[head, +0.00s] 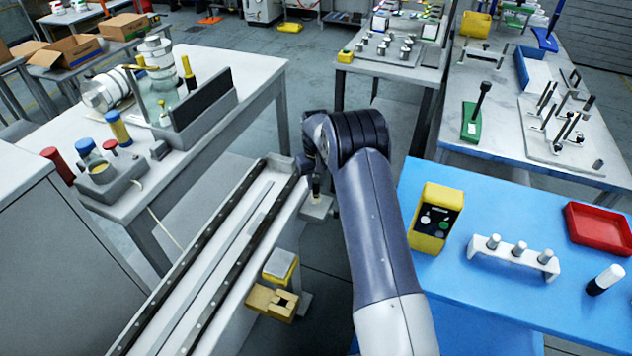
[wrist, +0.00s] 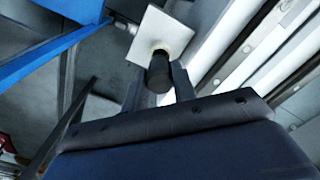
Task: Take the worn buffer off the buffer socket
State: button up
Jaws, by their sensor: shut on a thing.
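The worn buffer (wrist: 159,74) is a short black cylinder in the wrist view. My gripper (wrist: 156,84) has one finger on each side of it and is shut on it. Beyond the buffer is a pale square plate, which looks like the buffer socket (wrist: 167,27), with a light ring showing at the buffer's far end. In the head view the plate (head: 319,208) sits beside the end of the rail, with a dark upright piece above it. My arm hides most of the gripper there. I cannot tell whether the buffer is still seated or just clear of the plate.
A long rail track (head: 215,262) runs just left of the plate. A yellow block (head: 280,264) and a tan slotted fixture (head: 271,303) stand in front of it. To the right, a blue table (head: 505,300) holds a yellow control box (head: 436,218), a white peg rack (head: 513,258) and a red tray (head: 600,229).

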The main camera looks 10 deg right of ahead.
jog(key=shift+r+p, duration=0.5)
jog(key=shift+r, duration=0.7)
